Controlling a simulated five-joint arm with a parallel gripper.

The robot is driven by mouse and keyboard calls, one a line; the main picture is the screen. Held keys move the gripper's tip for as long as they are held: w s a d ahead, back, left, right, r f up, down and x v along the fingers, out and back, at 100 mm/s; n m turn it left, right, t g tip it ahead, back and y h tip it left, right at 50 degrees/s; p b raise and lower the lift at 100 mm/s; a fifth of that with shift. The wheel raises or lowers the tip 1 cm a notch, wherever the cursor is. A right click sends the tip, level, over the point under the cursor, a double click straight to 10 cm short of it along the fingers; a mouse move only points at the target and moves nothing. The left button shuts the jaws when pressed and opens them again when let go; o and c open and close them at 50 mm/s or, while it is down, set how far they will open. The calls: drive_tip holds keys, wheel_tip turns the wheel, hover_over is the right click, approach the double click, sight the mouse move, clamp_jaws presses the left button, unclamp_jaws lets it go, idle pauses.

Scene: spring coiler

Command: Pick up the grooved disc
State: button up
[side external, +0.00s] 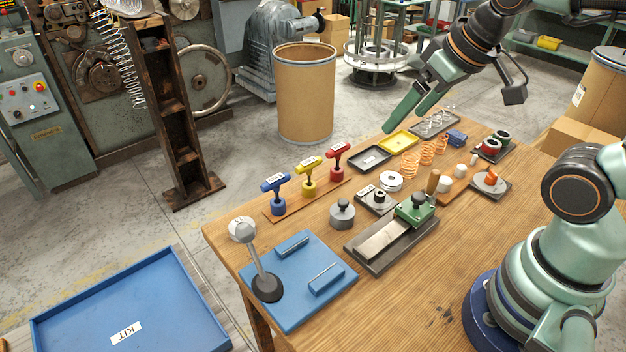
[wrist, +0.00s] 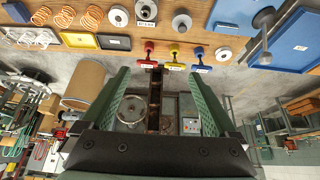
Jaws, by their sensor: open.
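A pale disc with a central hole (side external: 391,181) lies flat on the wooden table, and it also shows at the top of the wrist view (wrist: 118,17). It looks like the grooved disc, but its grooves are too small to make out. My gripper (side external: 405,122) is open and empty, raised above the table's far edge, behind and apart from the disc. In the wrist view my gripper (wrist: 160,73) has its two green fingers spread wide with nothing between them.
Red, yellow and blue T-handled tools (side external: 310,175) stand left of the disc. A grey knobbed cylinder (side external: 342,214) and a green-topped fixture (side external: 415,211) stand nearer. Copper springs (side external: 410,165) and trays (side external: 370,158) lie behind. A blue lever plate (side external: 298,280) occupies the front.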

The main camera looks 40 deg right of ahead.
drive_tip(key=shift+o, duration=0.5)
drive_tip(key=shift+w, duration=0.1)
